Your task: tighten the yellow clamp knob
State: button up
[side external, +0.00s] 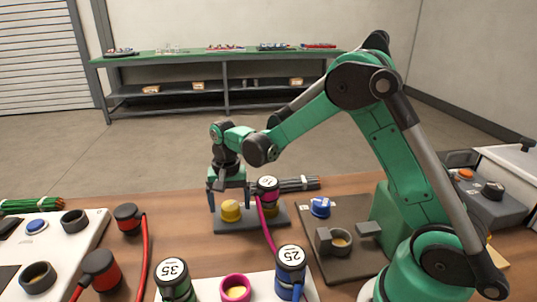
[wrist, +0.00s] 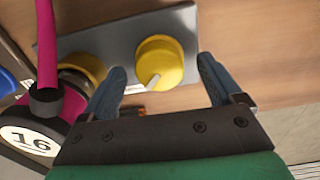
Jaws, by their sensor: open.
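A yellow knob (wrist: 160,58) with a white pointer mark sits on a grey plate (wrist: 110,45) in the wrist view. It also shows in the side view (side external: 231,211), below my gripper (side external: 229,198). My gripper (wrist: 161,68) is open, with one blue-grey finger to each side of the knob in the wrist view. I cannot tell whether the fingers touch it or how far down they reach. A second yellow round part (wrist: 84,67) sits on the same plate, partly hidden by a magenta connector (wrist: 62,105).
The magenta connector, marked 16, stands close beside my gripper, with its hose (side external: 264,226) running forward. A dark plate with a blue knob (side external: 320,206) lies to the right. Capped connectors (side external: 174,279) stand in front. Bare wooden table (side external: 185,210) shows left of the grey plate.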

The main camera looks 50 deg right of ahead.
aim_at(230, 206)
jog(key=shift+r, duration=2.55)
jog(key=shift+s+r, duration=0.1)
jog(key=s+a+r+n+t, duration=0.2)
jog(key=s+r+n+t, duration=0.1)
jog(key=s, duration=0.3)
jog(key=s+a+r+n+t, duration=0.2)
jog(key=s+n+t, duration=0.2)
jog(key=s+n, duration=0.2)
jog(key=shift+r, duration=0.4)
